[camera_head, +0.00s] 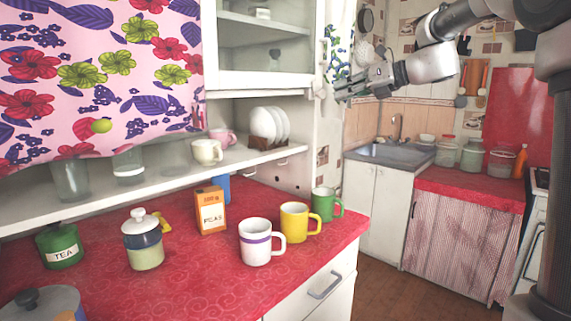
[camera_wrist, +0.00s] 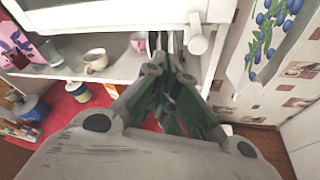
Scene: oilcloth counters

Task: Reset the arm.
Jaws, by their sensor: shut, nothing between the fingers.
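My gripper (camera_head: 347,91) is raised in the upper right of the head view, in front of the white cabinet's right side and well above the red counter. In the wrist view its fingers (camera_wrist: 168,45) point toward the shelf and cabinet. The fingers are shut with nothing between them. My arm reaches in from the upper right of the head view, with a bend above the sink area.
The red counter (camera_head: 202,291) holds a white mug (camera_head: 255,243), a yellow mug (camera_head: 294,223), a green mug (camera_head: 322,205), a PEAS box (camera_head: 211,211) and jars. A cabinet (camera_head: 262,75) stands above it. A sink (camera_head: 392,153) lies beyond a floor gap.

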